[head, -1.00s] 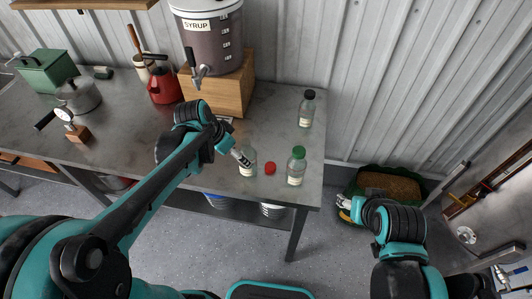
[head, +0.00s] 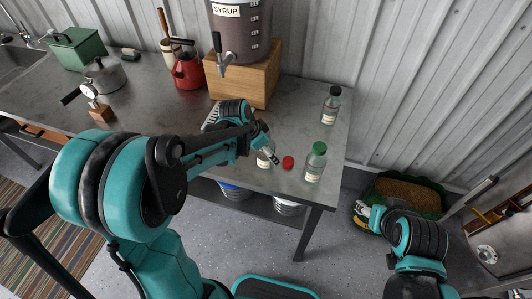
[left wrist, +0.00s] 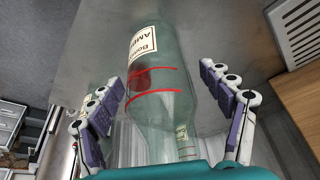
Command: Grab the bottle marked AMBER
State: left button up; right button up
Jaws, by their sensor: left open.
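My left gripper (head: 271,151) is open at this bottle. In the left wrist view its two purple-padded fingers lie on either side of the bottle, with a gap on the right side. A green-capped bottle (head: 315,163) and a dark-capped bottle (head: 331,106) stand to the right; their labels are too small to read. My right gripper (head: 362,213) is off the table; its jaw state is unclear.
A syrup dispenser (head: 240,35) stands on a wooden block (head: 258,82) behind. A red kettle (head: 187,72) is farther left. A green tub (head: 402,190) sits on the floor at right.

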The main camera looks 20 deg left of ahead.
pick_arm(q)
jog(key=c, duration=1.5)
jog(key=shift+o, duration=0.2)
